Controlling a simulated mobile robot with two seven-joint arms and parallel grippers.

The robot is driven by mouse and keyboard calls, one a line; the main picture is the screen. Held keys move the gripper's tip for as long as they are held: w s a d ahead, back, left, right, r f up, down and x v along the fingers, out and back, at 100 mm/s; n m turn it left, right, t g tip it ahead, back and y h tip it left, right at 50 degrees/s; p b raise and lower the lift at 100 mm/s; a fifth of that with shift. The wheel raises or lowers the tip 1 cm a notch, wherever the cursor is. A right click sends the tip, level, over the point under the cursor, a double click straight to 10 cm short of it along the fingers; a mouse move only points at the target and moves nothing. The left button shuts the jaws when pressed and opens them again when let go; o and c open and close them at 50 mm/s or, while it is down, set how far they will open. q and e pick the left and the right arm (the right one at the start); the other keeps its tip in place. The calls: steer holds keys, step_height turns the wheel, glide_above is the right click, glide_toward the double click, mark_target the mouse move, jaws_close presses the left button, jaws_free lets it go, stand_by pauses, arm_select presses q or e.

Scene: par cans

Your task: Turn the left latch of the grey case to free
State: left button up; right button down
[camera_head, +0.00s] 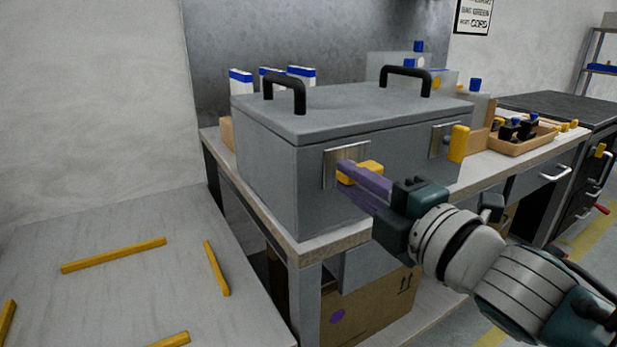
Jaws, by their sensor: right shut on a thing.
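The grey case (290,170) stands on the workbench, its lid shut, with two black handles on top. Its left latch is a yellow tab (372,167) on a metal plate (331,170) on the front face. The tab lies roughly level and is partly hidden by my fingers. My right gripper (352,172), with purple fingers, is shut on this yellow tab. The right latch (459,143) is a yellow tab standing upright on its own plate (436,141). My left gripper is not in view.
White bottles with blue caps (301,72) stand behind the case. A wooden tray (522,146) with dark items is at the right. A cardboard box (375,308) sits below the bench. A pale surface with yellow strips (114,255) is at the left.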

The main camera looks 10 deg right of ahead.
steer(key=c, duration=0.8)
jaws_free()
steer(key=p+v, duration=0.1)
steer(key=v, duration=0.9)
steer(key=shift+p, duration=0.3)
